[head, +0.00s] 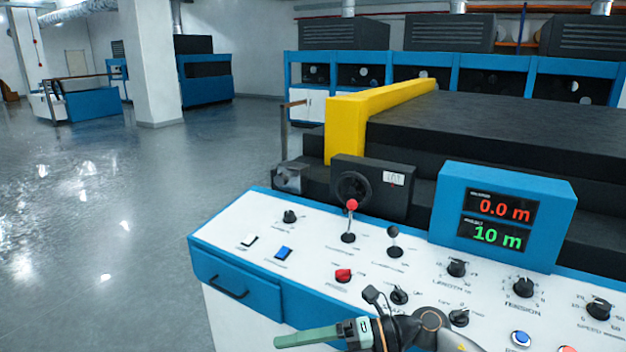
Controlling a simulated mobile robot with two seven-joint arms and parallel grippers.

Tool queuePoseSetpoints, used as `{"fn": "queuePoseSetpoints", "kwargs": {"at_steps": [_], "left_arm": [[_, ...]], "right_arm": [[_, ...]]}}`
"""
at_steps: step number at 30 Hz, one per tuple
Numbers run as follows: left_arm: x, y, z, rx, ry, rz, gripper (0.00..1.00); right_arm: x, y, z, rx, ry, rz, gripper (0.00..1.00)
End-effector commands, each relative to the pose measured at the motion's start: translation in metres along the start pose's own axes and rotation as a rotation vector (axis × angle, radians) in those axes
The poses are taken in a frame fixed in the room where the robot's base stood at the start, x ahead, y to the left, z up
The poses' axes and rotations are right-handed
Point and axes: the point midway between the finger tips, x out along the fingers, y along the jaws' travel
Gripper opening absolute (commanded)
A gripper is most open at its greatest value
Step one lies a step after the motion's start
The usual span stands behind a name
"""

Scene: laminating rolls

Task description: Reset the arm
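One gripper (310,338) of mine shows at the bottom centre of the head view, low over the front of the white control panel. Its arm comes in from the lower right, so I take it for my right one. A grey-green, finger-like part points left from a dark body. The bottom edge cuts off part of the gripper, and I cannot tell whether it is open or shut. I see nothing clearly held in it. My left gripper is not in view.
The control panel (225,235) carries a red-topped lever (351,206), a black-topped lever (393,232), a red switch (343,275) and several knobs. A blue display box (451,220) reads 0.0 m and 10 m. A yellow-edged machine (345,130) stands behind. Open floor (100,220) lies left.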

Motion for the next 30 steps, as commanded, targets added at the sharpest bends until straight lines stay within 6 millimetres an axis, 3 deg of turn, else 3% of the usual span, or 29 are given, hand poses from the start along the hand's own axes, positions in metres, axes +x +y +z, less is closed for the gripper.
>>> {"fn": "queuePoseSetpoints", "kwargs": {"at_steps": [4, 8, 11, 16, 20, 24, 27, 30], "left_arm": [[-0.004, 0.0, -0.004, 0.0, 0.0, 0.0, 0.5], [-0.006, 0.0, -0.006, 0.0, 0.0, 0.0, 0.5], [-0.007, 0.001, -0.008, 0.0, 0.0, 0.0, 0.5], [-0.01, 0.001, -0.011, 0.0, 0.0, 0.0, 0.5], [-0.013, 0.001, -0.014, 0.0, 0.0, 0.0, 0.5], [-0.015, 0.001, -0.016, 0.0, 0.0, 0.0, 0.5], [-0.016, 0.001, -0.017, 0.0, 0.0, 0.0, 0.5], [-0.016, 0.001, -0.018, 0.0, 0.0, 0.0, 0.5]], "right_arm": [[0.009, 0.014, -0.004, 0.238, -0.186, 0.288, 0.8], [-0.006, 0.007, 0.002, 0.477, -0.383, 0.482, 0.8], [-0.025, -0.016, 0.004, 0.683, -0.548, 0.594, 0.8], [-0.063, -0.083, -0.014, 1.065, -0.84, 0.711, 0.8], [-0.091, -0.148, -0.056, 1.377, -1.063, 0.736, 0.8], [-0.112, -0.21, -0.124, 1.703, -1.277, 0.706, 0.8], [-0.12, -0.239, -0.173, 1.891, -1.387, 0.667, 0.8], [-0.124, -0.255, -0.209, 2.017, -1.455, 0.632, 0.8]]}}
